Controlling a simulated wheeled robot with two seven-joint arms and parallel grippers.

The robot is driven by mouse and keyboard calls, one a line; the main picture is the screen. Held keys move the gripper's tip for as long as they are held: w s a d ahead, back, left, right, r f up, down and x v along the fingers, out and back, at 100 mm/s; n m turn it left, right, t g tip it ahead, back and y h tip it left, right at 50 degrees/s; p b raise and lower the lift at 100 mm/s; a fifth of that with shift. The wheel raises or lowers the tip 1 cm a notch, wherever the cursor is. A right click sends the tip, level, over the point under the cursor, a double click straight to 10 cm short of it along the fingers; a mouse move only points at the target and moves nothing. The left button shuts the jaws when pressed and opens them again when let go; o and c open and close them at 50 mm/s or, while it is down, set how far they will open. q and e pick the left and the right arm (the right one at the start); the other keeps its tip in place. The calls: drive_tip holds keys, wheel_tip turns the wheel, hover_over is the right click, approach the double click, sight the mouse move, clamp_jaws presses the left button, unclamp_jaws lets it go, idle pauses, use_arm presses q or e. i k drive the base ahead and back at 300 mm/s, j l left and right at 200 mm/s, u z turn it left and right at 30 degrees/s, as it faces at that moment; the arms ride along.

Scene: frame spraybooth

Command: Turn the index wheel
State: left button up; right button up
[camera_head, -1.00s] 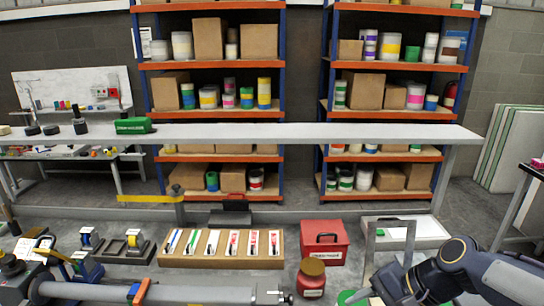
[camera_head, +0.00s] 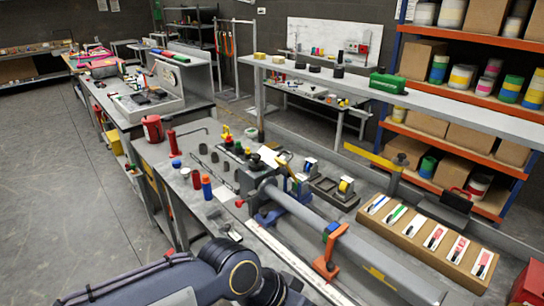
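A long grey tube (camera_head: 350,245) lies slantwise along the bench. At its left end is a dark fixture block (camera_head: 255,172) with small knobs on top. A blue clamp part (camera_head: 268,212) sits around the tube near that block, and a red knob (camera_head: 239,203) shows at its near side. I cannot tell which of these round parts is the index wheel. My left arm comes in from the lower left with a dark rounded joint. Its fingers cannot be made out, and the arm is cut off by the bottom edge. My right gripper does not show.
An orange clamp (camera_head: 327,262) stands on the tube. Blue (camera_head: 207,188) and red bottles stand left of the fixture. A cardboard tray (camera_head: 425,232) of marked cards lies right. A raised grey shelf (camera_head: 420,98) crosses behind. Floor at left is clear.

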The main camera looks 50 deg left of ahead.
sight(256, 162)
drive_tip(key=u, duration=1.75)
drive_tip(key=i+j, duration=0.3)
drive_tip(key=j, duration=0.15)
drive_tip(key=i+j, duration=0.35)
drive_tip(key=i+j+z, duration=0.1)
drive_tip(key=i+j, duration=0.2)
drive_tip(key=j, duration=0.25)
drive_tip(key=i+j, duration=0.35)
drive_tip(key=j, duration=0.15)
